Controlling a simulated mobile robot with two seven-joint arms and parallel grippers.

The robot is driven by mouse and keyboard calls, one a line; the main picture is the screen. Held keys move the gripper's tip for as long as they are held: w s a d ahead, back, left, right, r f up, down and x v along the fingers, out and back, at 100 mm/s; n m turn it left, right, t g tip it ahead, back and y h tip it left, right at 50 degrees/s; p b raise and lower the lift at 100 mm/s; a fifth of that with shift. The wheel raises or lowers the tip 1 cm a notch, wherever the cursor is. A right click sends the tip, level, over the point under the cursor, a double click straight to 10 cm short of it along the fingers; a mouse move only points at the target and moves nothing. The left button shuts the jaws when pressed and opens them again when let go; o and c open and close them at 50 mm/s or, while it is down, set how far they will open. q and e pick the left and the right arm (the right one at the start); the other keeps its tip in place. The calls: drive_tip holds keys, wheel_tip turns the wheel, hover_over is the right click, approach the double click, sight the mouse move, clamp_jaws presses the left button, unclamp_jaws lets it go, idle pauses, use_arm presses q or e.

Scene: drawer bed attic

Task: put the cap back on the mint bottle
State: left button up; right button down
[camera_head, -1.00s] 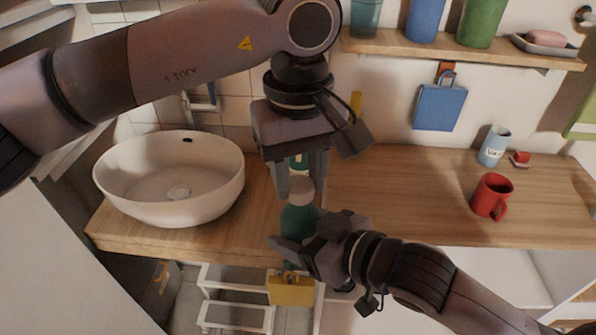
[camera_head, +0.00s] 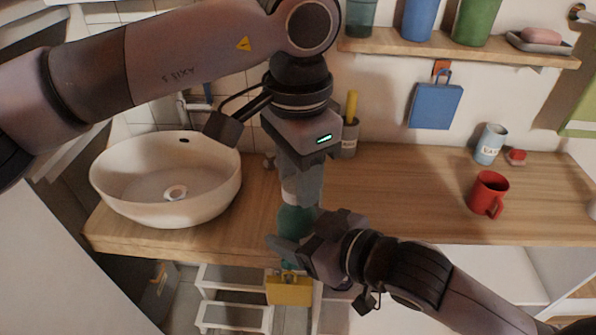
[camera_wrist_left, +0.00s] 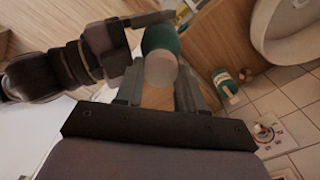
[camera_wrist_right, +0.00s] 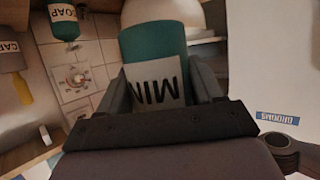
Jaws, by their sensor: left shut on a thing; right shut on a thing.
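The teal mint bottle (camera_head: 294,222) is upright at the counter's front edge. My right gripper (camera_head: 290,248) is shut on it from the right. In the right wrist view the bottle (camera_wrist_right: 152,42) and its white "MIN" label (camera_wrist_right: 155,78) sit between the fingers. My left gripper (camera_head: 298,190) points down from above and is shut on the pale round cap (camera_wrist_left: 160,68). In the left wrist view the cap covers the bottle's top. The fingers hide most of the cap in the head view, and I cannot tell whether it is seated.
A white basin (camera_head: 165,190) stands left on the wooden counter (camera_head: 400,190). A red mug (camera_head: 489,192) and a pale blue cup (camera_head: 490,143) are at the right. A grey holder (camera_head: 349,138) stands behind the left gripper. A soap bottle (camera_wrist_right: 63,22) shows in the right wrist view.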

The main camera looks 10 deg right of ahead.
use_arm(q)
drive_tip(key=o, duration=1)
drive_tip(key=shift+r, duration=2.3)
drive_tip(key=shift+c, duration=0.2)
